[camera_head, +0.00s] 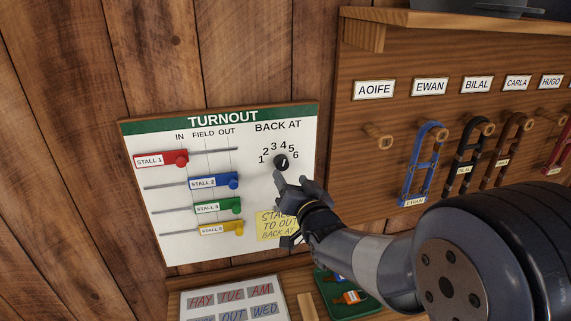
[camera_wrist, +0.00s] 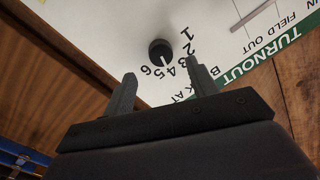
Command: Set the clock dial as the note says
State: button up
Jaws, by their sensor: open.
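The clock dial is a black round knob (camera_head: 281,161) with a white pointer mark, under BACK AT on the white TURNOUT board (camera_head: 165,225). Numbers 1 to 6 arc over it. In the wrist view the knob (camera_wrist: 160,49) has its mark facing roughly the 4. The yellow note (camera_head: 268,232) is below the dial; it reads STALL, TO OUT and BACK AT, with its right part hidden behind my gripper. My gripper (camera_head: 292,182) is open and empty, just below the knob. In the wrist view the fingers (camera_wrist: 160,72) are apart, with the knob beyond them and not between them.
Left of the dial are sliders: red (camera_head: 160,160) at the left, blue (camera_head: 210,182), green (camera_head: 217,206) and yellow (camera_head: 220,229) farther right. Halters, including a blue one (camera_head: 411,180), hang on the right. Below are a whiteboard (camera_head: 205,301) and a green tray (camera_head: 361,308).

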aim_at(283, 167)
jog(key=shift+p+x, duration=0.85)
jog(key=shift+x, duration=2.15)
jog(key=shift+c, duration=0.5)
jog(key=c, duration=0.9)
jog(key=shift+o, duration=0.2)
